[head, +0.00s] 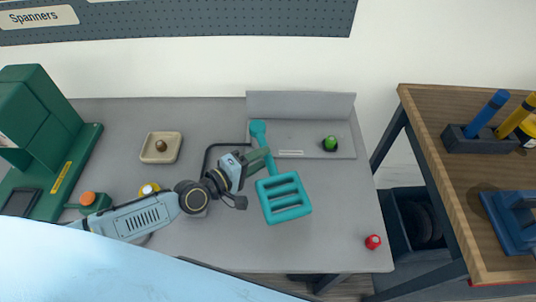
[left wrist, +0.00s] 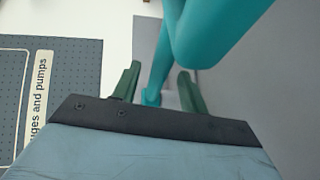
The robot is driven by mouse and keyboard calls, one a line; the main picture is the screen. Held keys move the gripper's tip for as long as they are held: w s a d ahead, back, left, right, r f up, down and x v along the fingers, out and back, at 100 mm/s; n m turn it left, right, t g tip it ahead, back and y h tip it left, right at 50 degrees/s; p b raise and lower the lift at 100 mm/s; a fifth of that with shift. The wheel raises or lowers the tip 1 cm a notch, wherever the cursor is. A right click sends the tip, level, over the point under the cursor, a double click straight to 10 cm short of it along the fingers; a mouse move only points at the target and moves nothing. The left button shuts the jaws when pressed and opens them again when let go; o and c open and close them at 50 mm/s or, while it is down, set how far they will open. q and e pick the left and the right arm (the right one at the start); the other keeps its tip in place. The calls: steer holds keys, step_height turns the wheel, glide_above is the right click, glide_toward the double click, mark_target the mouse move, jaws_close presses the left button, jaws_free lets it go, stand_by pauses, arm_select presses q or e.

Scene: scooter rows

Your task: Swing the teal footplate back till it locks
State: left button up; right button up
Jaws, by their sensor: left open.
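The teal footplate (head: 298,208) is a slotted plate on a teal arm that runs up to a round end (head: 258,127) at the grey bracket (head: 300,104). The plate hangs toward the front of the grey bench. My left gripper (head: 266,159) is at the teal arm, between the round end and the plate. In the left wrist view, its two green fingers (left wrist: 157,88) are apart, with the teal arm (left wrist: 168,45) running between them in the picture. Whether they touch it cannot be told. My right gripper is not in view.
A beige dish (head: 152,157) and a green machine (head: 50,140) stand left. A wooden table (head: 460,215) stands right.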

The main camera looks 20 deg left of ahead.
arm_select(q)
steer(key=shift+x, duration=1.7)
steer(key=shift+c, duration=0.2)
jaws_close()
